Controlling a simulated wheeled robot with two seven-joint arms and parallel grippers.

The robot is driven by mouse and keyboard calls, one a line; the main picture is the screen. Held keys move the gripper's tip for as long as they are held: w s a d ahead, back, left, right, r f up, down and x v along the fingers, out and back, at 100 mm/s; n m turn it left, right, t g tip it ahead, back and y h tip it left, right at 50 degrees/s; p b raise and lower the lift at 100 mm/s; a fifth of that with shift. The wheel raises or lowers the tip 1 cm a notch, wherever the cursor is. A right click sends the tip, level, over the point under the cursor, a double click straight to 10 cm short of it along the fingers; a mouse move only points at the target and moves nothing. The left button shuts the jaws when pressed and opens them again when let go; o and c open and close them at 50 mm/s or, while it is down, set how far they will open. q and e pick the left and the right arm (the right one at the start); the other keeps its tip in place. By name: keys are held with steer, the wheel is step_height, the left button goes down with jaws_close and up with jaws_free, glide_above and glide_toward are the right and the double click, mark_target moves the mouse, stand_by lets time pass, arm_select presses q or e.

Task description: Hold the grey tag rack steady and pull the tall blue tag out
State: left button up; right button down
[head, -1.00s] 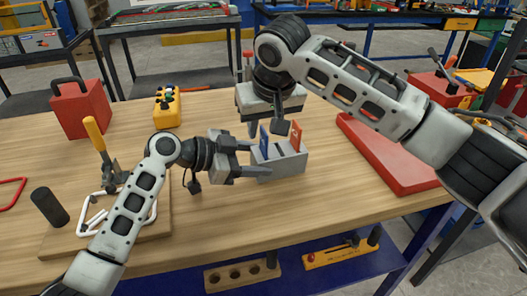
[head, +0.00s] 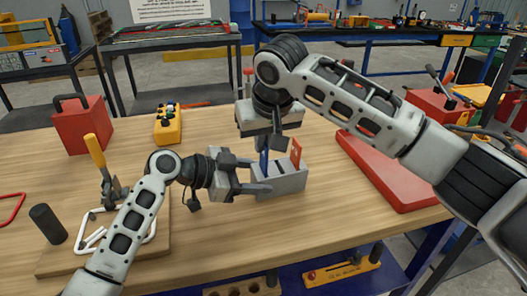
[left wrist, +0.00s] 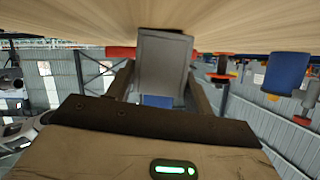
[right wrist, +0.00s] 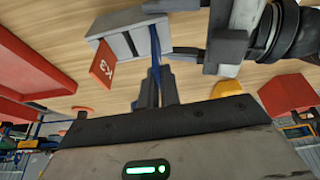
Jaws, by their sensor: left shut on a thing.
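The grey tag rack (head: 285,184) stands on the wooden table; its end fills the space between my left fingers in the left wrist view (left wrist: 163,65). My left gripper (head: 256,188) is shut on the rack from the left. The tall blue tag (head: 264,162) stands upright in the rack, and it also shows as a thin blue strip in the right wrist view (right wrist: 154,42). My right gripper (right wrist: 157,72) comes from above, its fingers closed together on the blue tag's upper part. An orange tag (head: 296,152) marked K3 stands in the rack beside it.
A red sloped block (head: 385,172) lies right of the rack. A yellow box (head: 168,128) and a red case (head: 82,125) stand at the back left. A board (head: 75,250) with a yellow-handled clamp is at the left. The table in front of the rack is clear.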

arm_select(q)
steer(key=shift+s+f, duration=0.1)
steer(key=shift+f, duration=0.3)
arm_select(e)
step_height(320, 180, up, 9)
steer(key=shift+f, duration=0.2)
arm_select(q)
steer(key=o, duration=1.1)
steer(key=shift+r, duration=0.15)
